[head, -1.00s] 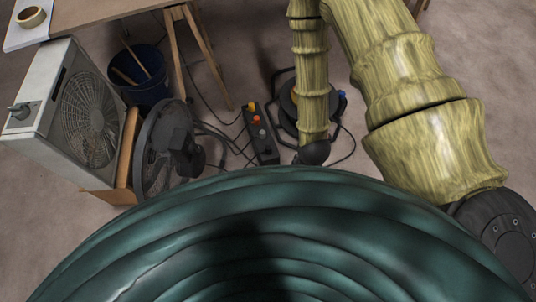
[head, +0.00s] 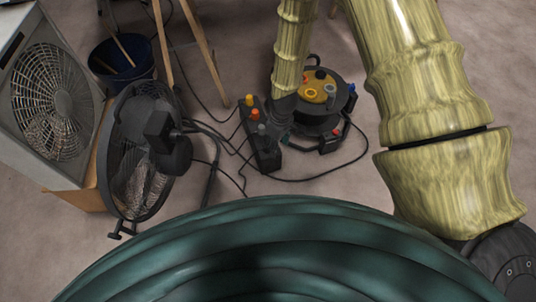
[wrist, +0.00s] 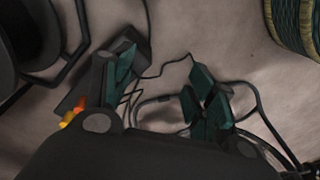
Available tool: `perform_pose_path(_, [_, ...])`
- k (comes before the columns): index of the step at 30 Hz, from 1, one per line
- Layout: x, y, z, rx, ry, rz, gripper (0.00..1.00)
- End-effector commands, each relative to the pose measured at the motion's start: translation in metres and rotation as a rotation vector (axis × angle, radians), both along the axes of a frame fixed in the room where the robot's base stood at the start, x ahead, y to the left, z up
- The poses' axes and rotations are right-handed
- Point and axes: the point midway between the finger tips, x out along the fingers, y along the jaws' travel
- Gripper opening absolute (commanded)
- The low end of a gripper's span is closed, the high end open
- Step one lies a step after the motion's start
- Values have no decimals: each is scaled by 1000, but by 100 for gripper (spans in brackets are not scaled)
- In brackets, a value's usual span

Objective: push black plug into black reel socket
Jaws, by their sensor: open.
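The black cable reel (head: 340,106) stands on the floor, right of and behind my gripper (head: 283,132). Its yellow top disc (head: 314,90) carries several coloured round fittings, including a black one (head: 321,74); whether that is the black socket or something in it I cannot tell. A black power strip (head: 265,152) with yellow, orange and grey plugs stands just left of my gripper. In the wrist view my gripper (wrist: 162,92) is open, its green-padded fingers apart, the left one overlapping the power strip (wrist: 80,90). I cannot make out the black plug with certainty.
Dark cables (head: 325,178) loop over the floor around the strip and reel. A black fan (head: 150,150), a grey box fan (head: 52,100), a blue bucket (head: 122,60) and wooden trestle legs (head: 197,45) stand to the left. Floor is free between the reel and my arm's thick links.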

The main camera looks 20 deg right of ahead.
Motion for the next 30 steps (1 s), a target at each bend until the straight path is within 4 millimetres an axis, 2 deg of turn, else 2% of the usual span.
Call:
perform_pose_path(1, [13, -1, -17, -5, -8, 23, 57])
perform_pose_path(3, [27, -2, -24, -15, -11, 58, 57])
perform_pose_path(12, [76, -8, -37, -59, -22, 176, 57])
perform_pose_path(18, [88, -10, -36, -72, -23, 205, 57])
perform_pose_path(30, [89, -10, -36, -73, -22, 209, 57])
